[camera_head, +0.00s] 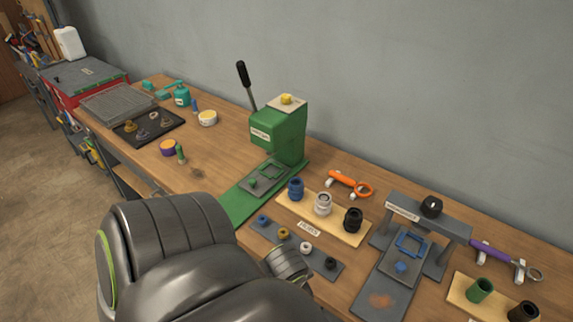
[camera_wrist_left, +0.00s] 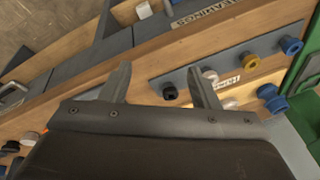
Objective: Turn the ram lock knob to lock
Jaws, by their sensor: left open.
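A green press (camera_head: 287,135) stands on the wooden bench with a small yellow knob (camera_head: 287,99) on its pale top plate and a black-handled lever. A grey press stand (camera_head: 400,207) to its right has a black knob (camera_head: 431,206) on top. I cannot tell from the pictures which knob is the ram lock knob. My left arm fills the lower middle of the head view. My left gripper (camera_wrist_left: 160,68) shows in the left wrist view, fingers apart and nothing held, over the grey strip of small coloured parts (camera_wrist_left: 225,62). My right gripper is out of view.
A wooden tray (camera_head: 349,233) of blue, white and black rings lies between the presses. A black tray (camera_head: 170,124) stands at the left.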

